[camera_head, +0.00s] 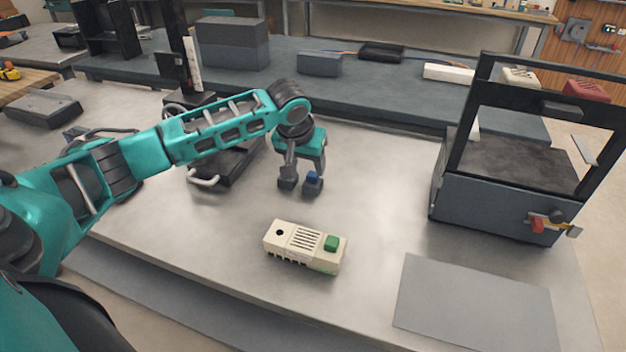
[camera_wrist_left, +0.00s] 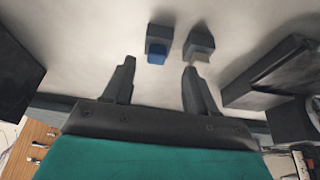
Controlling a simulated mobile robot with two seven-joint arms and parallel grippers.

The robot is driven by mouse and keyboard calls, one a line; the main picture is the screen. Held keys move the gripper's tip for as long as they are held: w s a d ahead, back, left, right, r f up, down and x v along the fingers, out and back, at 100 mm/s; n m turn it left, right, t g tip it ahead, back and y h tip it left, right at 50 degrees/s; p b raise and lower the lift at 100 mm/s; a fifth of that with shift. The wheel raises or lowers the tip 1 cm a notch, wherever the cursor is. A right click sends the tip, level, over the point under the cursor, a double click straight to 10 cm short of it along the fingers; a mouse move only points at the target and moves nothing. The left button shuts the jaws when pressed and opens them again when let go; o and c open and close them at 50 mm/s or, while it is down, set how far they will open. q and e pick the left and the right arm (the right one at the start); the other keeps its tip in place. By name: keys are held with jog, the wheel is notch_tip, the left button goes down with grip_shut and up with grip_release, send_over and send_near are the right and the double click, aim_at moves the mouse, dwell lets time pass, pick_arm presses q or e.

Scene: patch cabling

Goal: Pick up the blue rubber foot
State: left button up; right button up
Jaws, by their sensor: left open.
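The blue rubber foot (camera_head: 312,177) sits in the top of a small dark grey block on the bench; it also shows in the left wrist view (camera_wrist_left: 156,58). A second grey block (camera_head: 287,183) stands just left of it. In the left wrist view a beige piece (camera_wrist_left: 201,57) shows on that block. My left gripper (camera_head: 305,173) points down over the blocks, open and empty. In the wrist view the foot lies just beyond and between the fingertips, apart from both. The exact height gap is unclear. My right gripper is not in view.
A cream housing (camera_head: 305,247) with a green piece (camera_head: 331,243) lies in front. A grey mat (camera_head: 475,305) is at front right. A dark framed box (camera_head: 500,200) stands right, and a dark tray with handles (camera_head: 228,165) is left of my gripper. Bare bench lies between.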

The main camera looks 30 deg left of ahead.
aim_at(313, 174)
pick_arm(q)
jog(key=x, duration=0.2)
jog(key=b+x, duration=0.1)
jog(key=x, duration=0.2)
jog(key=shift+w, duration=0.45)
grip_shut()
jog(key=shift+r, duration=0.1)
